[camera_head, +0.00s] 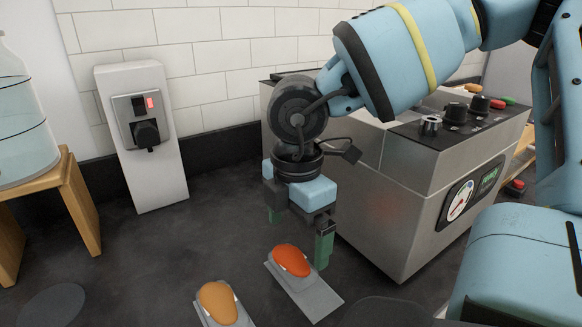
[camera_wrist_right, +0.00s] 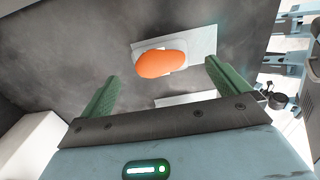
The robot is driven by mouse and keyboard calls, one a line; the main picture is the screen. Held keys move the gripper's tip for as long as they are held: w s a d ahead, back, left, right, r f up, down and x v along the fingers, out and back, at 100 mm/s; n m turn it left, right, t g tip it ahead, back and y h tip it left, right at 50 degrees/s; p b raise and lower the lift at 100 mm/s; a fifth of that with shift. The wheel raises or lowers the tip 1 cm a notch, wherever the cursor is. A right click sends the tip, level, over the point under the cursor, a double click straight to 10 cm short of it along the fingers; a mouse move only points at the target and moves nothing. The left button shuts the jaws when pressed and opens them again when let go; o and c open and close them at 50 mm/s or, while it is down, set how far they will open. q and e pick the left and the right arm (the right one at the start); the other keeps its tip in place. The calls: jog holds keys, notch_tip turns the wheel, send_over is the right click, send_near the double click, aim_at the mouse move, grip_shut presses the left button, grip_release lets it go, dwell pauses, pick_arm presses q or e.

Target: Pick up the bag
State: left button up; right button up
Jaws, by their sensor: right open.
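I cannot make out a bag in either view. My right gripper (camera_head: 299,236) points down above the dark floor, open, with its green fingers apart and nothing between them. A red-orange rounded pad (camera_head: 291,260) on a grey plate lies on the floor below and in front of it. In the right wrist view this orange pad (camera_wrist_right: 162,64) shows beyond the open fingers, apart from them. A second, yellow-orange pad (camera_head: 218,303) on a similar plate lies to its left. My left gripper is not in view.
A metal machine (camera_head: 385,195) with knobs and a gauge stands close right of my right gripper. A white post (camera_head: 142,175) with a socket stands at the back wall. A wooden stand (camera_head: 75,200) holds a large glass vessel (camera_head: 22,125) at left.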

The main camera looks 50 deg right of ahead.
aim_at(292, 260)
jog(key=shift+w+a+f, duration=0.1)
jog(key=shift+a+f, duration=0.05)
jog(key=shift+f, duration=1.15)
jog(key=shift+w+a+f, duration=0.1)
jog(key=shift+a+f, duration=0.05)
jog(key=shift+f, duration=1.1)
jog(key=c, duration=1.1)
